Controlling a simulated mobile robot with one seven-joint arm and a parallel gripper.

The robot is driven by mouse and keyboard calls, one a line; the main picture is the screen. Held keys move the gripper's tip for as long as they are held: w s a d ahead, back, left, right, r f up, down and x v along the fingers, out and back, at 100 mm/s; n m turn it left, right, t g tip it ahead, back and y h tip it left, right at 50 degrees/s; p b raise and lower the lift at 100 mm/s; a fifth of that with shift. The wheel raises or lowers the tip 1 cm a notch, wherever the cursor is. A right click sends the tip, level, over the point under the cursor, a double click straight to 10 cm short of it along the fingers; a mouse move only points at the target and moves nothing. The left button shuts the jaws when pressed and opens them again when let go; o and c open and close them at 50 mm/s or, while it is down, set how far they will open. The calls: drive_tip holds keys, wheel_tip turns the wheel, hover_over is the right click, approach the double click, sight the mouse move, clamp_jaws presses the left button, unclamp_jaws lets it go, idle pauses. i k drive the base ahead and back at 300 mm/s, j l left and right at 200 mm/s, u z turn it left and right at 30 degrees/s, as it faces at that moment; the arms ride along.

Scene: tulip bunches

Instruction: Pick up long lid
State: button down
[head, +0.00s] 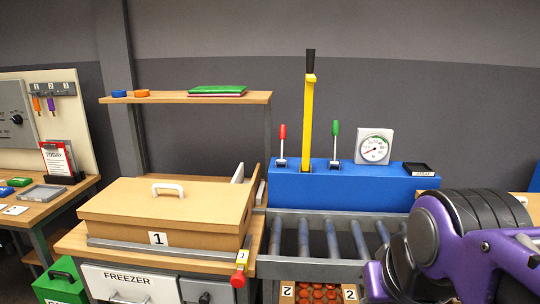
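A long tan lid (150,201) with a white handle (168,188) lies on top of a wide tan box (205,238) labelled 1. The box stands on a wooden-topped bench at the left centre. A pale upright piece (238,173) stands at the lid's back right corner. My purple and black arm fills the lower right of the head view, well to the right of the lid. My gripper's fingers do not show.
A blue console (350,190) with a tall yellow lever (308,115), red and green levers and a gauge (374,147) stands behind a roller conveyor (310,236). A wooden shelf (160,98) hangs above and behind the lid. A freezer drawer (125,282) is below the box.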

sight(220, 207)
drive_tip(key=i+j, duration=0.15)
drive_tip(key=j, duration=0.25)
drive_tip(key=i+j, duration=0.15)
drive_tip(key=j, duration=0.25)
drive_tip(key=i+j, duration=0.15)
drive_tip(key=j, duration=0.25)
drive_tip(key=i+j+z, duration=0.1)
drive_tip(key=j, duration=0.35)
drive_tip(key=i+j, duration=0.15)
drive_tip(key=j, duration=0.25)
